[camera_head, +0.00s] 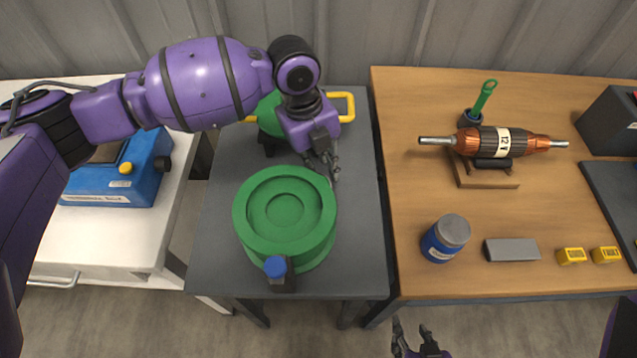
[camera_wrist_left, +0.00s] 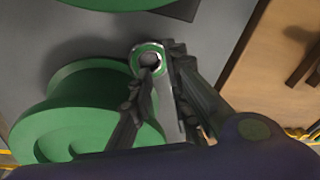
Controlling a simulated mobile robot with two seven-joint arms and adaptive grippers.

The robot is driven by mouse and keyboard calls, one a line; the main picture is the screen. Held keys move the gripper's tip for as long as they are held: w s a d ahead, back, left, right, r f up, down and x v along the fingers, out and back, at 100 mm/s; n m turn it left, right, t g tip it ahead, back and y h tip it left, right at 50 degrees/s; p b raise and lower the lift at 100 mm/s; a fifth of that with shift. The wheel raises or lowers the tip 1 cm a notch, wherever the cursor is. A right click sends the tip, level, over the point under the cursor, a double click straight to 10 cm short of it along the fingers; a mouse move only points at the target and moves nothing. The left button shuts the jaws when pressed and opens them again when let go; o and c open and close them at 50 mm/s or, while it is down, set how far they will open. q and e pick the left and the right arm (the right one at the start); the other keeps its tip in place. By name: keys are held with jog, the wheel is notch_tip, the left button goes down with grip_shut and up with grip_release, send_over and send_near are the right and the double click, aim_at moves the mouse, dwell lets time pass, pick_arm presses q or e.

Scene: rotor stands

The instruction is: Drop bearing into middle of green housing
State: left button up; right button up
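The green housing (camera_head: 285,210) is a round, stepped part with a recessed centre, lying on the grey stand. My left gripper (camera_head: 331,178) is over the housing's far right edge. In the left wrist view its fingers are closed around the bearing (camera_wrist_left: 148,55), a silver ring part with a green-edged face and dark hole. The bearing is tilted and is not over the housing's middle. In the head view the fingers hide the bearing. A large green round part (camera_wrist_left: 85,100) fills the lower left of the wrist view. My right gripper (camera_head: 415,335) is open and empty at the bottom edge.
A green part with yellow handles (camera_head: 347,107) stands behind the housing. A dark block with a blue cap (camera_head: 276,267) is at the housing's front. The wooden table (camera_head: 410,200) at right holds a copper rotor (camera_head: 495,141), a blue jar (camera_head: 446,239) and a grey block (camera_head: 511,250).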

aim_at(324, 176)
pick_arm(q)
jog(key=f, duration=0.3)
jog(key=d+f, duration=0.1)
jog(key=f, duration=0.1)
jog(key=shift+w, duration=0.1)
jog(key=shift+r, duration=0.1)
grip_shut()
jog(key=shift+r, duration=0.1)
